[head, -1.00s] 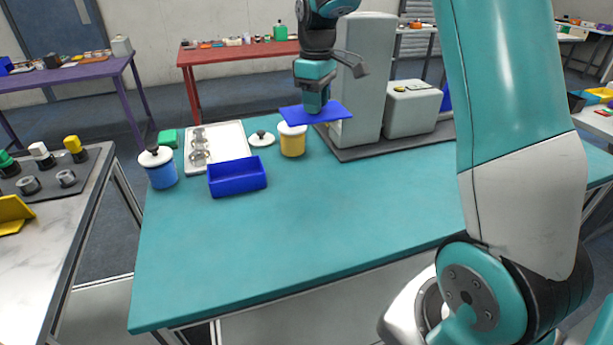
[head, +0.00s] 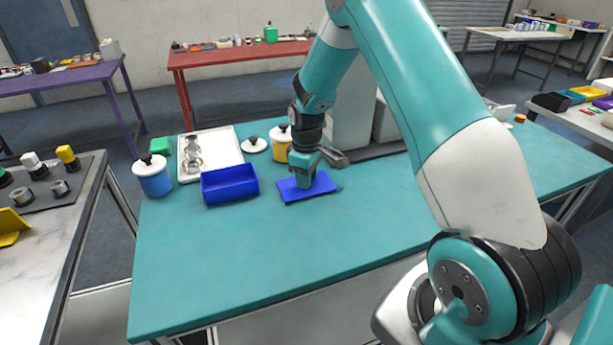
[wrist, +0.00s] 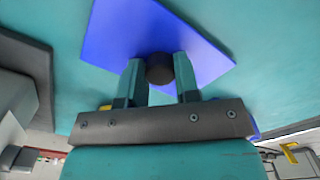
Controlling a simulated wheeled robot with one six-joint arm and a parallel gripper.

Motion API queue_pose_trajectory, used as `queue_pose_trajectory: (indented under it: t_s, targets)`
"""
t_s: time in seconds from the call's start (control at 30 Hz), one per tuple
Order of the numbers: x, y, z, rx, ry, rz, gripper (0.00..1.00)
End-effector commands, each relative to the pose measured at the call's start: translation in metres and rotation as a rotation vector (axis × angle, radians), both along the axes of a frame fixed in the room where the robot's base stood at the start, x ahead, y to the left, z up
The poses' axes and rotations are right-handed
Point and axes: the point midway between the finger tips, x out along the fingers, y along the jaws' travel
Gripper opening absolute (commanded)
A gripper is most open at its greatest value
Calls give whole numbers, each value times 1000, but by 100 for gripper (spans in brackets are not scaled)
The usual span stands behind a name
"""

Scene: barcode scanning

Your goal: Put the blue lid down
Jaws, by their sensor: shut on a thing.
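The blue lid (head: 293,192) is a flat blue plate, low over or on the teal table, right of the blue box. I cannot tell whether it touches the table. My gripper (head: 304,181) points down at the lid's middle. In the wrist view my gripper (wrist: 160,80) is shut on the lid's dark round knob, with the blue lid (wrist: 130,30) spread out beyond the fingers. The open blue box (head: 230,186) stands upright on the table without a lid.
The teal table (head: 230,270) is clear in front. A blue canister (head: 153,178), a white tray (head: 228,145), a loose white lid (head: 254,145) and a yellow canister (head: 281,150) stand behind. A grey machine (head: 350,120) is at the back right.

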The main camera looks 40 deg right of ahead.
Motion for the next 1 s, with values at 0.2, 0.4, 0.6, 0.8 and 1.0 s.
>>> queue_pose_trajectory:
  t_s: [0.2, 0.4, 0.6, 0.8, 1.0]
  targets:
    - [0, 0, -5, -1, -3, 0, 7]
    - [0, 0, -7, 0, -2, 0, 37]
    - [0, 0, -7, 0, -1, 0, 55]
    - [0, 0, -3, 0, -2, 0, 55]
    - [1, 0, 23, -1, -8, 0, 55]
